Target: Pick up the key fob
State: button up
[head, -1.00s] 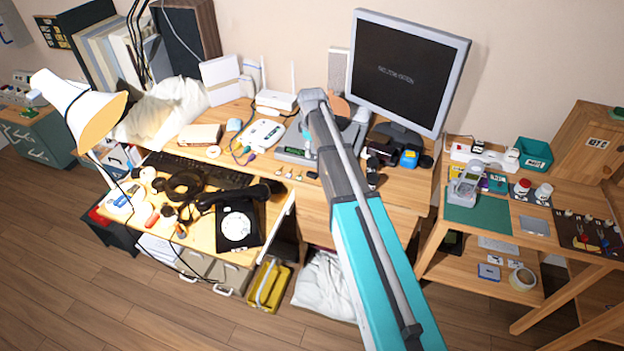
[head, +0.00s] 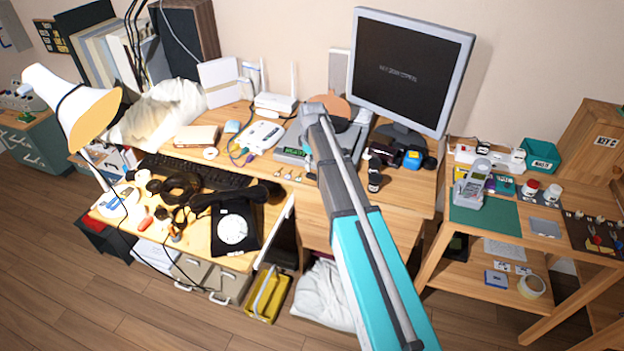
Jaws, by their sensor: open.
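A small black object that may be the key fob (head: 311,176) lies on the wooden desk (head: 400,197), just left of my arm. It is too small to be sure of. A few small pale metal pieces, perhaps keys (head: 288,174), lie in a row to its left. My arm reaches up across the middle of the head view, over the desk. My gripper's fingers do not show; they are out of sight beyond or behind the arm.
A black bottle (head: 374,178) stands right of my arm, before a monitor (head: 410,75). A keyboard (head: 195,170) and black telephone (head: 233,228) crowd the left. A side table (head: 437,255) stands right. Bare desk shows around the bottle.

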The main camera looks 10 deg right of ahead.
aim_at(312, 175)
dwell(0.3)
jog(key=shift+f+b, duration=2.6)
jog(key=shift+b, duration=0.05)
jog(key=c, duration=0.5)
